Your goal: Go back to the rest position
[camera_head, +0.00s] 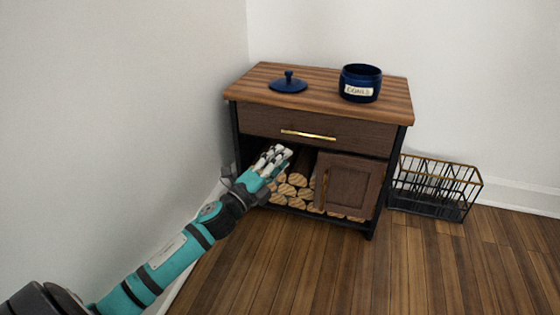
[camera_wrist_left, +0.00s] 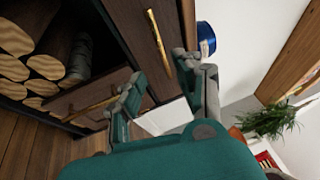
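My left gripper (camera_head: 275,157) reaches in from the left in the head view, in front of the open left part of a small wooden cabinet (camera_head: 330,126). In the left wrist view its two fingers (camera_wrist_left: 156,82) stand apart with nothing between them. The cabinet's drawer with a gold handle (camera_head: 308,134) looks shut. The handle also shows in the left wrist view (camera_wrist_left: 158,42). My right gripper is in neither view.
A blue jar (camera_head: 360,84) and its lid (camera_head: 288,83) sit apart on the cabinet top. Cut logs (camera_head: 297,180) fill the lower shelf beside a small door (camera_head: 346,184). A wire basket (camera_head: 435,188) stands right. The front floor is clear. A plant (camera_wrist_left: 268,120) shows in the wrist view.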

